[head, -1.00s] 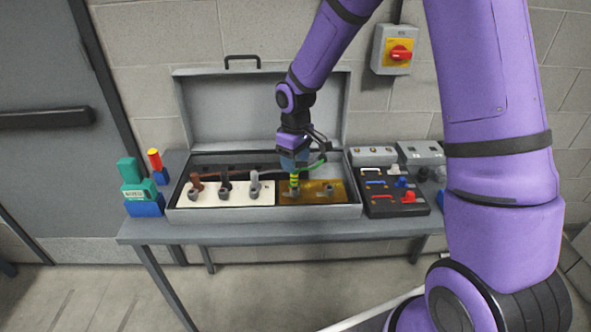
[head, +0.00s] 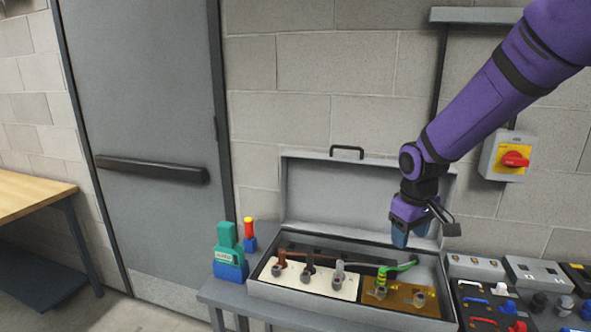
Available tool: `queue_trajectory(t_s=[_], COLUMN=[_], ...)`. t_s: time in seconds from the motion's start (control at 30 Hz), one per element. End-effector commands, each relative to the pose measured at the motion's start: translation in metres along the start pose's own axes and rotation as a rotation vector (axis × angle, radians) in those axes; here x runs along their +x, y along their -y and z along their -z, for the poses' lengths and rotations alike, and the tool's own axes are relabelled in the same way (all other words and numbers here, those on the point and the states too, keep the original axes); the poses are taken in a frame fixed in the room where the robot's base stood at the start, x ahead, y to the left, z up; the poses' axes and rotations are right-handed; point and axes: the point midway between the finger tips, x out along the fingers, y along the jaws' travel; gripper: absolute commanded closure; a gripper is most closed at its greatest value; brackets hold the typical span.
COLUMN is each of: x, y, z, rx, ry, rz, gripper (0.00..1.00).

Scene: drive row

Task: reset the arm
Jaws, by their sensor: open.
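My gripper (head: 400,240) hangs at the end of my purple arm, pointing down above the right part of an open grey case (head: 340,306). It is open, and nothing shows between its fingers, which are small and partly hidden here. A green-and-yellow lead (head: 381,279) stands on the left post of the brass plate (head: 402,294) below the gripper, apart from it. Brown, black and grey leads end on the posts of the white plate (head: 318,281) to the left.
The raised case lid (head: 325,195) stands behind the gripper. A red rotary switch (head: 513,159) is on the wall at right. A black tray (head: 490,306) and grey boxes (head: 476,266) lie right of the case. A green tester (head: 228,245) stands left. A door and wooden bench are further left.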

Motion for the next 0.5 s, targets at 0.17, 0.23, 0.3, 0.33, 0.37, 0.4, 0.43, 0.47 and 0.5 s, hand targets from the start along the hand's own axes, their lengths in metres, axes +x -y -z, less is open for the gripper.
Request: queue_trajectory(t_s=[0.17, 0.23, 0.3, 0.33, 0.37, 0.4, 0.43, 0.47, 0.5], x=[-0.053, -0.071, -0.088, -0.094, -0.101, -0.110, -0.116, -0.121, -0.129], y=[0.001, 0.003, 0.005, 0.006, 0.008, 0.009, 0.011, 0.012, 0.014], z=[-0.032, -0.046, -0.060, -0.066, -0.073, -0.081, -0.088, -0.095, -0.103], rx=[0.078, 0.111, 0.141, 0.155, 0.169, 0.189, 0.202, 0.215, 0.232], ry=[-0.050, -0.070, -0.090, -0.099, -0.108, -0.122, -0.131, -0.140, -0.155], rz=[-0.043, -0.054, -0.065, -0.068, -0.071, -0.075, -0.077, -0.079, -0.082], gripper=[0.43, 0.43, 0.43, 0.43, 0.43, 0.43, 0.43, 0.43, 0.43])
